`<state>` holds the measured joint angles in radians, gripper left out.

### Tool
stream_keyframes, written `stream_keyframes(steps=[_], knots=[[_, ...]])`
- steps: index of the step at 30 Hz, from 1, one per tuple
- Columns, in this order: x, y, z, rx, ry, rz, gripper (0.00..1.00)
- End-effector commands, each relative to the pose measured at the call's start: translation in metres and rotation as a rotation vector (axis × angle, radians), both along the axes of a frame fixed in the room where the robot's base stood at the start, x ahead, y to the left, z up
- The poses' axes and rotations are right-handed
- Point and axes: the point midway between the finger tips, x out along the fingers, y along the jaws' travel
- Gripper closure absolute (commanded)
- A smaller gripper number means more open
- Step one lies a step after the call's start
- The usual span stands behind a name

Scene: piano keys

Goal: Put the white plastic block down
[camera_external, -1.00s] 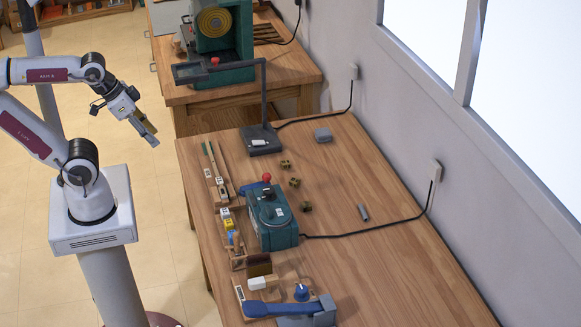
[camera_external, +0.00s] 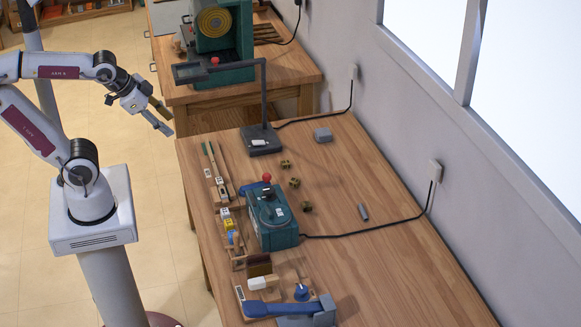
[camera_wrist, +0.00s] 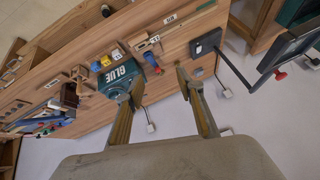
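A white block (camera_external: 263,283), probably the plastic one, lies near the front end of the bench in the external view, beside a blue-handled tool. I cannot confirm its material. A smaller white piece (camera_external: 259,142) lies on the dark base of the lamp-like stand. My gripper (camera_external: 165,120) is in the air left of the bench's far end, away from both. In the wrist view my gripper's fingers (camera_wrist: 160,80) are spread apart with nothing held between them. I cannot pick out the white block in the wrist view.
A teal glue machine (camera_external: 275,230) stands mid-bench, with the blue-handled tool (camera_external: 285,308) nearer the front. The lamp-like stand (camera_external: 263,110) rises at the far end. Several small brown pieces and a grey block (camera_external: 323,135) lie about. The bench's right side is mostly clear.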

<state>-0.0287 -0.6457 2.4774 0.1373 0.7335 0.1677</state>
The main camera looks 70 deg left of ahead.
Motion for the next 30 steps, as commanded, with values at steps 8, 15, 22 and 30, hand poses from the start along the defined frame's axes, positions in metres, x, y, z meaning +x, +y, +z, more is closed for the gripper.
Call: stream_keyframes(steps=[8,15,22,30], knots=[[0.072,0.035,0.011,0.325,-0.064,-0.271,0.62],[0.132,0.049,0.015,0.597,-0.103,-0.546,0.62],[0.184,0.047,0.01,0.838,-0.139,-0.836,0.62],[0.232,0.028,-0.011,1.083,-0.205,-1.198,0.62]])
